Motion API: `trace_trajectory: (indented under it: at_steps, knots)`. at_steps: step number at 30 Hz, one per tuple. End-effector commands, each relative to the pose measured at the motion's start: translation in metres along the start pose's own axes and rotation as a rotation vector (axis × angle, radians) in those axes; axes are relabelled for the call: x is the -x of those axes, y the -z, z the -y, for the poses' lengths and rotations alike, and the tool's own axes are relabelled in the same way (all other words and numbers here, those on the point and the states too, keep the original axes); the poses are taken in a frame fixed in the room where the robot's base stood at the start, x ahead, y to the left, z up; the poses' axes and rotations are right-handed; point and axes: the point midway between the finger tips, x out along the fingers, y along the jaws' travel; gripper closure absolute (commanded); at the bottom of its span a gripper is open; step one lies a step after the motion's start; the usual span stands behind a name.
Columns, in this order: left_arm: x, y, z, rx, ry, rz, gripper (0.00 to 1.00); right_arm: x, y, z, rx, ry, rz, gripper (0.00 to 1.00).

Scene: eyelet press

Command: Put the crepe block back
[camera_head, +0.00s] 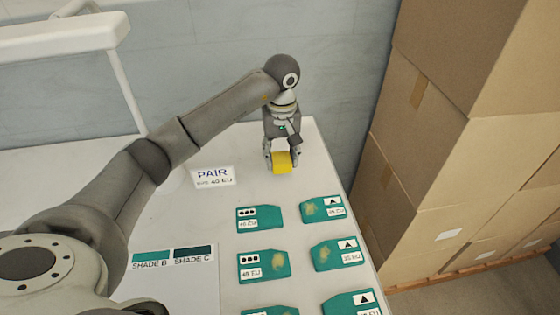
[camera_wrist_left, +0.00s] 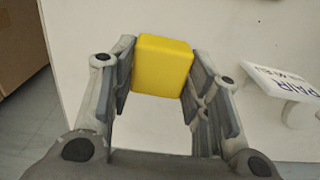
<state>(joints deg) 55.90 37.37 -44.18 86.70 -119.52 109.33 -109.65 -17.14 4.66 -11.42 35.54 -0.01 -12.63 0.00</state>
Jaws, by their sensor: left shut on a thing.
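A yellow block (camera_head: 282,162), which I take to be the crepe block, is between the fingers of my left gripper (camera_head: 281,158) near the far right corner of the white table. In the left wrist view the yellow block (camera_wrist_left: 162,66) sits between the two finger pads of the left gripper (camera_wrist_left: 160,80), which is shut on it. I cannot tell whether the block touches the table. My right gripper is not in view.
Several teal pieces with labels (camera_head: 262,265) lie in two columns on the table (camera_head: 190,225). A PAIR sign (camera_head: 213,177) stands left of the gripper. A shade card (camera_head: 172,290) lies nearer. Stacked cardboard boxes (camera_head: 440,140) stand beyond the right edge.

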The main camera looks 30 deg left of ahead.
Motion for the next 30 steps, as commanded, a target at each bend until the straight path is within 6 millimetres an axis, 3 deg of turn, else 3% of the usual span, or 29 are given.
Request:
trace_trajectory:
  at_steps: [6,12,25,26,30]
  knots:
    - [-0.017,0.011,0.002,0.001,0.002,0.003,0.75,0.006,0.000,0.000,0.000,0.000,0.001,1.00]
    - [-0.039,0.010,0.001,0.000,0.000,0.002,0.75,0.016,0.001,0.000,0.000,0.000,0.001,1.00]
    - [-0.048,0.011,0.001,-0.001,0.000,-0.002,0.75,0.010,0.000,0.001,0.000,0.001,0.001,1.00]
    - [-0.048,0.011,0.001,-0.001,0.000,-0.002,0.55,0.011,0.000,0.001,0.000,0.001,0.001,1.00]
    - [-0.047,0.011,0.001,-0.001,0.000,-0.001,0.37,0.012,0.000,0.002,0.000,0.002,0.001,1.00]
